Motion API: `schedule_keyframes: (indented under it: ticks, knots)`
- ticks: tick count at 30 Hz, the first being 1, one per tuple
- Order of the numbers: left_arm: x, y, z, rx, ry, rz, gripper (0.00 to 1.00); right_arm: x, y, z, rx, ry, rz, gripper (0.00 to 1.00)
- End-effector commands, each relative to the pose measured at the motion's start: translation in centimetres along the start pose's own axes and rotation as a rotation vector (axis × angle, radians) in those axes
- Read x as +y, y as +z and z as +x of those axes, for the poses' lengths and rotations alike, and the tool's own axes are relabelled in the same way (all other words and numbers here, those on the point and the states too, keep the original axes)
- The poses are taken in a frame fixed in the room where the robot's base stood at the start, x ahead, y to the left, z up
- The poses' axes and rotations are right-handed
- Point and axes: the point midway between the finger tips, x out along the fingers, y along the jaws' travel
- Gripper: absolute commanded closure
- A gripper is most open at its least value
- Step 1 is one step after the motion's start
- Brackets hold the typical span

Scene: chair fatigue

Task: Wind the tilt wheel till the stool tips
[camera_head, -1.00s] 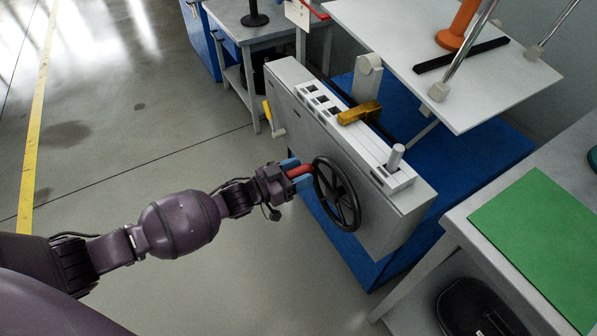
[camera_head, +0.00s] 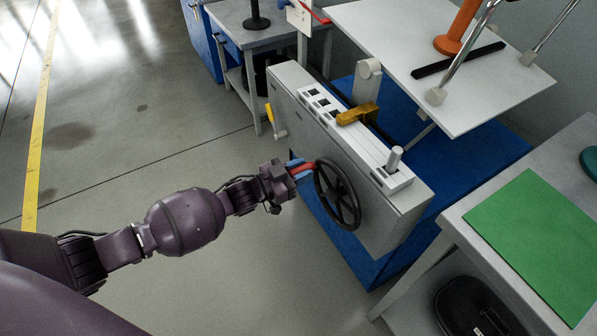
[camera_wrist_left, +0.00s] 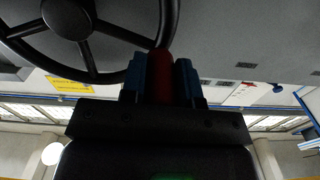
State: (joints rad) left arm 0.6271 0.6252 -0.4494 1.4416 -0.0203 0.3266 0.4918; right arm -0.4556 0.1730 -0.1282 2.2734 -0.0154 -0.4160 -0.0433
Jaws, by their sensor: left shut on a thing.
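The black tilt wheel (camera_head: 337,194) stands on the side of the grey machine box, with a red handle (camera_head: 303,168) at its upper left rim. My left gripper (camera_head: 301,168) is shut on the red handle, its blue fingers on either side. In the left wrist view the handle (camera_wrist_left: 163,65) sits between the blue fingers, beside the wheel's rim (camera_wrist_left: 110,78). A white plate (camera_head: 480,75) above the blue base carries chrome legs (camera_head: 462,52), apparently the stool's; its upper part is outside the picture. My right gripper is not in view.
The grey box (camera_head: 385,225) has a white panel with a lever (camera_head: 394,159) and a yellow-brown piece (camera_head: 357,114) on top. A bench with a green mat (camera_head: 540,245) stands at the right. Open floor (camera_head: 190,140) lies left of the wheel.

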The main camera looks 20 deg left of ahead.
Motion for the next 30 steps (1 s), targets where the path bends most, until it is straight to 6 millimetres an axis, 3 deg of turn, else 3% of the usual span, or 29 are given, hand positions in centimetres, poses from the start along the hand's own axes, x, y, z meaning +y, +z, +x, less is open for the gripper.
schedule_keyframes:
  ticks: [1,11,12,16,25,30]
  knots:
    - [0.0,-0.8,0.1,0.006,0.0,0.023,1.0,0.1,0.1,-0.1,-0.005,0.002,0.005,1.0]
    - [0.2,-0.3,0.0,0.002,0.001,0.04,1.0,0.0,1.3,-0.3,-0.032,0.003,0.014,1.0]
    - [0.2,-0.3,0.0,0.002,0.001,0.04,0.65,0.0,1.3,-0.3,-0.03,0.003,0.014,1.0]
    - [0.1,-0.3,0.0,0.001,0.001,0.039,0.46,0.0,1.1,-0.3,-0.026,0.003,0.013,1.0]
    - [0.1,-0.4,-0.1,0.001,0.0,0.04,0.46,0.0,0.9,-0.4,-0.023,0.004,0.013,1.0]
    - [0.0,-0.5,-1.7,0.0,-0.001,0.042,0.46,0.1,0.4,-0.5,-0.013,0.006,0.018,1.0]
